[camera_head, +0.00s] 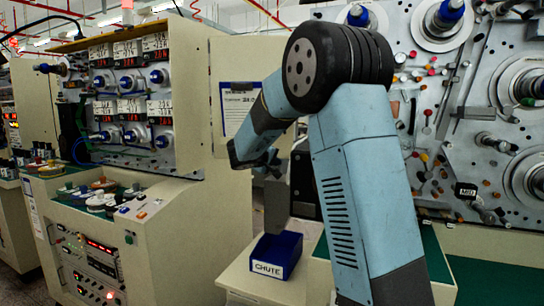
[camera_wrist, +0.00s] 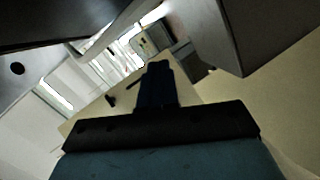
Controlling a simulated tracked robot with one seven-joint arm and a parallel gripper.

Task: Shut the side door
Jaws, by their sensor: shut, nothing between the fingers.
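A beige panel with a white notice, which looks like the side door (camera_head: 222,62), stands at the right of the left-hand machine in the head view. It appears to stand out from the machine's side, but I cannot tell its exact angle. My forearm crosses its lower right part. In the wrist view, a beige surface (camera_wrist: 92,118) with a small dark knob shows behind my arm.
The left machine (camera_head: 190,235) has spindles, displays and a lower control panel. A blue bin (camera_head: 276,256) marked CHUTE sits on a beige ledge (camera_head: 240,282) below my gripper. A grey panel (camera_head: 455,110) with spools and pegs stands at the right, behind my arm.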

